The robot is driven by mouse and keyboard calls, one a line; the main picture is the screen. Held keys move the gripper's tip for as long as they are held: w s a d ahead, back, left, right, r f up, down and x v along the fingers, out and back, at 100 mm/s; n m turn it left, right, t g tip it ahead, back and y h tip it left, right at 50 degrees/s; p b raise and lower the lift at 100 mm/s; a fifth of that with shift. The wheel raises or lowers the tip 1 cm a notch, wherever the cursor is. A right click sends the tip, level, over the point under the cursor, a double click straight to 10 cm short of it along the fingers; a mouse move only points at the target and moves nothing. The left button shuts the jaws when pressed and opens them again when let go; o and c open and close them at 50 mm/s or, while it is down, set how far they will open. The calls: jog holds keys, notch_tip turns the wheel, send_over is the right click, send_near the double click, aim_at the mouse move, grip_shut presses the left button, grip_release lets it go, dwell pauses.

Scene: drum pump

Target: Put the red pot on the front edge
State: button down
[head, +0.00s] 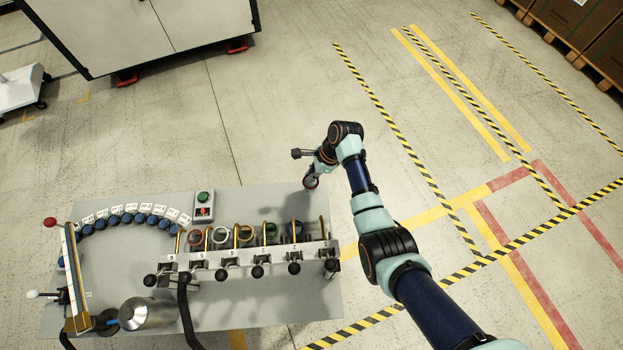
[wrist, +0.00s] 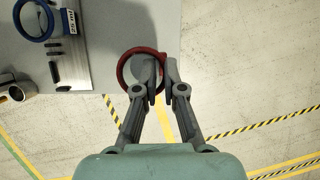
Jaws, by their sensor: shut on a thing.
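The red pot (wrist: 120,76) is a round, open, ring-like cup in the wrist view. My gripper (wrist: 160,68) is shut on its right-hand wall, with one finger inside the rim and the other outside. In the head view the red pot (head: 311,183) hangs under my gripper (head: 314,172) by the far right corner of the grey table (head: 262,207). In the wrist view the pot overlaps the table's edge region. I cannot tell whether it touches the table. The fingers hide part of its rim.
A metal rack (head: 220,262) with several coloured rings and black knobs stands along the table. An arc of blue-capped items (head: 127,218) and a steel vessel (head: 147,313) are at left. A green-and-red switch box (head: 204,205) stands behind the rack. The table's far right part is bare.

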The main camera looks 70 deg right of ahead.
jog(key=shift+f+b, duration=0.55)
jog(key=shift+f, duration=1.3)
jog(key=shift+f, duration=0.1)
jog(key=c, duration=1.3)
grip_release()
jog(key=p+v, duration=0.2)
jog(key=v, duration=1)
jog(key=shift+p, duration=0.3)
